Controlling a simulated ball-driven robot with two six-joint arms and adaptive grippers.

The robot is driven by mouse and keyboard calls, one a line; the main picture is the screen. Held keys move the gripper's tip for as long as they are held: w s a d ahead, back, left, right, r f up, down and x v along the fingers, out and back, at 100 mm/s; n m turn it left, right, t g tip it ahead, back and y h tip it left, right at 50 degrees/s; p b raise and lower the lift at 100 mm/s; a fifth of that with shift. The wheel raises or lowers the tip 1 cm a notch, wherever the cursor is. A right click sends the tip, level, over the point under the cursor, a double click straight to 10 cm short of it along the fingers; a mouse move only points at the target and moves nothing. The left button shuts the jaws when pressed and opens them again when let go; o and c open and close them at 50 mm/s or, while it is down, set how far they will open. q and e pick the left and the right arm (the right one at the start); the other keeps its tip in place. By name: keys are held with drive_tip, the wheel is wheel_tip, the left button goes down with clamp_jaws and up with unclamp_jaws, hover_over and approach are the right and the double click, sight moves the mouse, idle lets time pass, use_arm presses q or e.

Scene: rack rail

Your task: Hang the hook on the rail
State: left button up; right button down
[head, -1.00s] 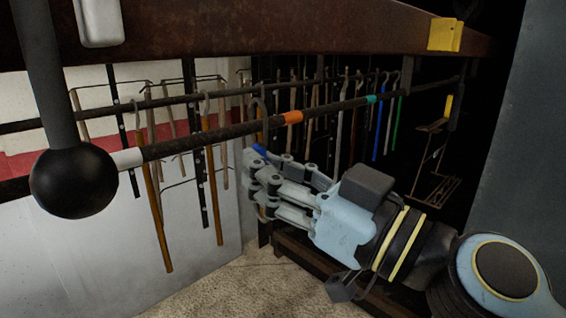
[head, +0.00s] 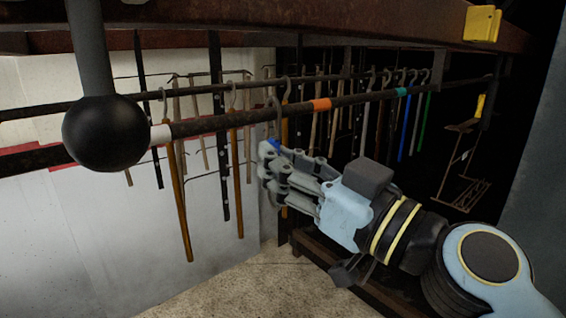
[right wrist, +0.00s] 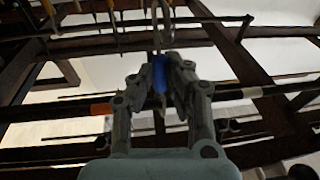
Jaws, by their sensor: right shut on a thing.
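The rail (head: 230,121) is the dark front bar with white, orange and teal bands, running from the black ball at left towards the back right. My right gripper (head: 270,160) is shut on a hook with a blue part (head: 274,143), just below the rail and left of the orange band. The hook's grey curved top (head: 273,103) overlaps the rail in the head view; I cannot tell whether it touches or rests on it. In the right wrist view the blue part (right wrist: 159,76) sits between the fingertips, with the rail's orange band (right wrist: 101,109) to the left. My left gripper is not in view.
A second bar (head: 200,91) runs behind the rail. Several hooks with brown, blue and green handles hang around the bars. A rusty beam (head: 350,22) with a yellow block (head: 482,23) crosses above. The black ball (head: 104,133) bounds the rail at left.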

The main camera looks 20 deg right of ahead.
drive_tip(key=shift+f, duration=0.15)
drive_tip(key=c, duration=1.3)
unclamp_jaws()
drive_tip(key=shift+o, duration=0.2)
drive_tip(key=v, duration=1.2)
drive_tip(key=shift+d, duration=0.1)
